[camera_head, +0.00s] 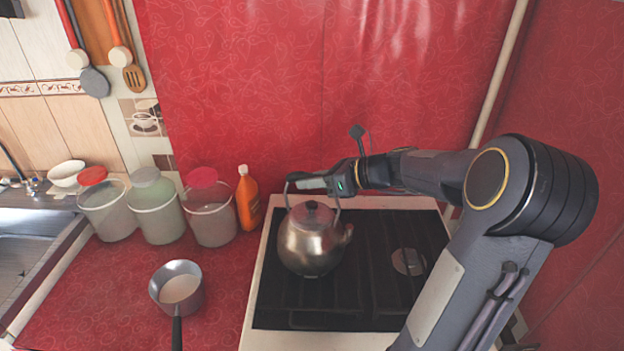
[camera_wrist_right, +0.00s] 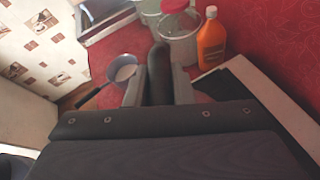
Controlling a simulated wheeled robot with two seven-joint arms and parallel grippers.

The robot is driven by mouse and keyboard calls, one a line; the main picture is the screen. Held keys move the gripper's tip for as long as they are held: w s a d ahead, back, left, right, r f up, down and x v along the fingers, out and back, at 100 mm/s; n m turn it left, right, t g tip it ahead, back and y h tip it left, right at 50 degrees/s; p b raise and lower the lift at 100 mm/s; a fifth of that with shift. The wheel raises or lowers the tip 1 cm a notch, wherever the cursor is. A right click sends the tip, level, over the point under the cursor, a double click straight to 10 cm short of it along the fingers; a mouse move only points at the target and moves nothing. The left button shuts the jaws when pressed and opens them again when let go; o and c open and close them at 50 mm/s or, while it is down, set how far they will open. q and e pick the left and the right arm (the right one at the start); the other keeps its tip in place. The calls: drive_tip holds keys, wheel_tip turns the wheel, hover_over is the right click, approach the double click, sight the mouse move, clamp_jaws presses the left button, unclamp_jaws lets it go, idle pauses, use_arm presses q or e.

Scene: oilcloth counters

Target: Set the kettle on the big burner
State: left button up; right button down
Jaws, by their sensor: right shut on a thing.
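The metal kettle (camera_head: 312,245) is upright over the left part of the black stove top (camera_head: 375,300). I cannot tell whether its base touches the grate. My right gripper (camera_head: 302,181) reaches in from the right and is shut on the kettle's raised handle. In the right wrist view the dark handle (camera_wrist_right: 160,72) lies between the two fingers (camera_wrist_right: 158,92). One round burner (camera_head: 408,261) shows on the right of the stove; the kettle hides what is under it, so I cannot tell which burner is the big one. My left gripper is not in view.
A saucepan (camera_head: 177,287) stands on the red counter (camera_head: 90,300) left of the stove. An orange bottle (camera_head: 247,200) and lidded containers (camera_head: 210,212) stand along the back wall. A sink (camera_head: 25,250) is at far left. The stove's right side is clear of objects.

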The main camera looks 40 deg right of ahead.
drive_tip(key=shift+f, duration=0.15)
drive_tip(key=c, duration=1.2)
unclamp_jaws()
drive_tip(key=shift+o, duration=0.2)
drive_tip(key=shift+f, duration=0.2)
drive_tip(key=b+v, duration=0.1)
drive_tip(key=v, duration=0.7)
drive_tip(key=shift+r, duration=0.1)
